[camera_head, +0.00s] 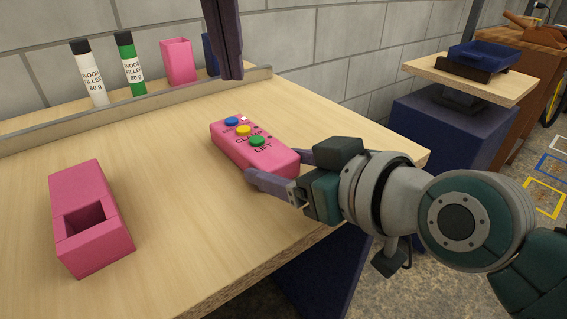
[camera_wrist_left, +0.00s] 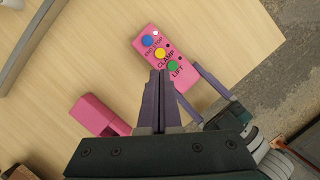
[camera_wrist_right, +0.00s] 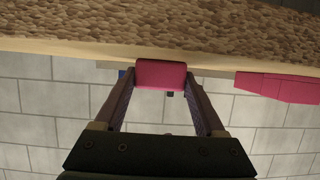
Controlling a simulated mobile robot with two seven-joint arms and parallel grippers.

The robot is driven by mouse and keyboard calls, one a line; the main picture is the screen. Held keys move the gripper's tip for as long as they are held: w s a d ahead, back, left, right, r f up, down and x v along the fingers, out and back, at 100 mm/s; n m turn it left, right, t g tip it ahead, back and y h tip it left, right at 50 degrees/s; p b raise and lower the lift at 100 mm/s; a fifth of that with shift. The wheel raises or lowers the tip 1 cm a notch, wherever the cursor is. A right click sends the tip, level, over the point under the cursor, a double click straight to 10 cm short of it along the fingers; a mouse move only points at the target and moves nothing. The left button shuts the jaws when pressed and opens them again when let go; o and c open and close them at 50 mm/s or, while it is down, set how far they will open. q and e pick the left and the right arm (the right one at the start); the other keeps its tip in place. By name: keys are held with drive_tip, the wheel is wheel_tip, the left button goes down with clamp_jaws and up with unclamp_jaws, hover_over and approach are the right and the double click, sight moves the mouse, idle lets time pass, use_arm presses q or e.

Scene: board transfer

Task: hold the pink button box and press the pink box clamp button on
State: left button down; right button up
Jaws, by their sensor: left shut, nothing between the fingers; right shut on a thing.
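The pink button box (camera_head: 228,143) lies on the table with a blue, a yellow and a green button. The yellow button (camera_head: 243,131), beside the word CLAMP, has a dark dot next to it; a white dot is by the blue button. My right gripper (camera_head: 277,166) is shut on the box's near end, one finger on each side; the right wrist view shows the box end (camera_wrist_right: 161,74) between the fingers. My left gripper (camera_head: 232,77) is shut and empty, above the box's far end. In the left wrist view its fingertips (camera_wrist_left: 166,72) overlap the box near the buttons (camera_wrist_left: 160,52).
A pink block with a square opening (camera_head: 75,190) stands at the table's left. Behind a low rail (camera_head: 150,109) are a white bottle (camera_head: 92,80), a green bottle (camera_head: 130,66) and a pink container (camera_head: 178,63). A blue tray (camera_head: 490,54) stands on a separate stand at right.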

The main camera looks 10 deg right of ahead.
use_arm(q)
drive_tip(key=n+t+h, duration=0.3)
drive_tip(key=n+t, duration=0.1)
drive_tip(key=n, duration=2)
hover_over(239, 136)
drive_tip(key=shift+f, duration=3.4)
